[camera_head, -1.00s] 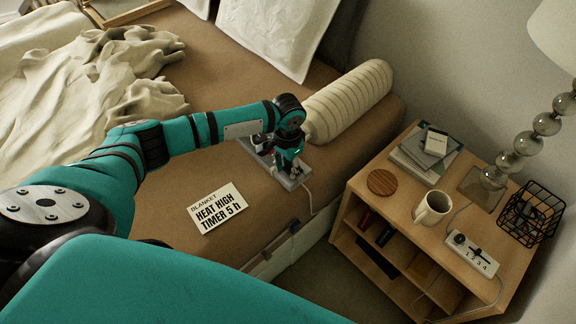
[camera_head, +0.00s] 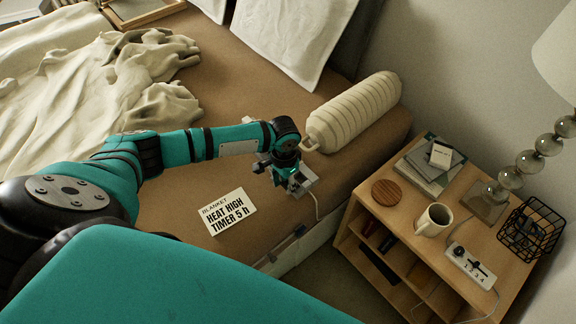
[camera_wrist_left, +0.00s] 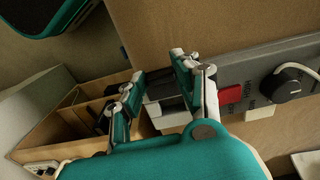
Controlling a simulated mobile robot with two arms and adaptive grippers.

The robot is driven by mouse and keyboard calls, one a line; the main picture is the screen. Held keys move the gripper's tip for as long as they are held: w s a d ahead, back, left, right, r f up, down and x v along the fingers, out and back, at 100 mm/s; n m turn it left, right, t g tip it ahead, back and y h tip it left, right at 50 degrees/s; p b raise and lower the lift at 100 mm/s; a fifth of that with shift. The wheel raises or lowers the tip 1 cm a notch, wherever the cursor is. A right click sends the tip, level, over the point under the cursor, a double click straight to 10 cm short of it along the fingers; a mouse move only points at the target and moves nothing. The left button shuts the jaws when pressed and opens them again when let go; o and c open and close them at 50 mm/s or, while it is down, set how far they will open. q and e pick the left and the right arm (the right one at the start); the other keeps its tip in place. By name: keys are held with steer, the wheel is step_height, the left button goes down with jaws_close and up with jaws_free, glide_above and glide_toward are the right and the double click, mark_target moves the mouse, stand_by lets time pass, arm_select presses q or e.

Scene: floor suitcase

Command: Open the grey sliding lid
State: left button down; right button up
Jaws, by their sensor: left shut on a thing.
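A grey control box (camera_wrist_left: 245,88) lies on the brown bed near its edge. In the left wrist view it shows a black knob (camera_wrist_left: 287,86) and a red switch (camera_wrist_left: 230,95). My left gripper (camera_head: 292,180) is over the box in the head view, hiding much of it. In the left wrist view my left gripper (camera_wrist_left: 162,82) has a finger on each side of a small grey piece, which looks like the sliding lid (camera_wrist_left: 160,91), at the box's end. It is shut on this piece. How far the lid is slid cannot be told. My right gripper is not in view.
A card (camera_head: 229,212) reading "BLANKET HEAT HIGH TIMER 5 h" lies on the bed left of the gripper. A ribbed bolster (camera_head: 355,110) lies behind it. A wooden nightstand (camera_head: 395,215) right of the bed holds a mug (camera_head: 434,219), books (camera_head: 425,172) and a numbered switch strip (camera_head: 471,265).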

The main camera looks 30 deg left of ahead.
arm_select(q)
steer(key=c, duration=1)
jaws_free()
steer(key=shift+s+a, duration=0.1)
steer(key=shift+s, duration=0.15)
steer(key=shift+o, duration=0.2)
steer(key=shift+w+r, duration=0.1)
steer(key=shift+r, duration=0.2)
step_height(320, 180, up, 11)
steer(key=shift+r, duration=0.2)
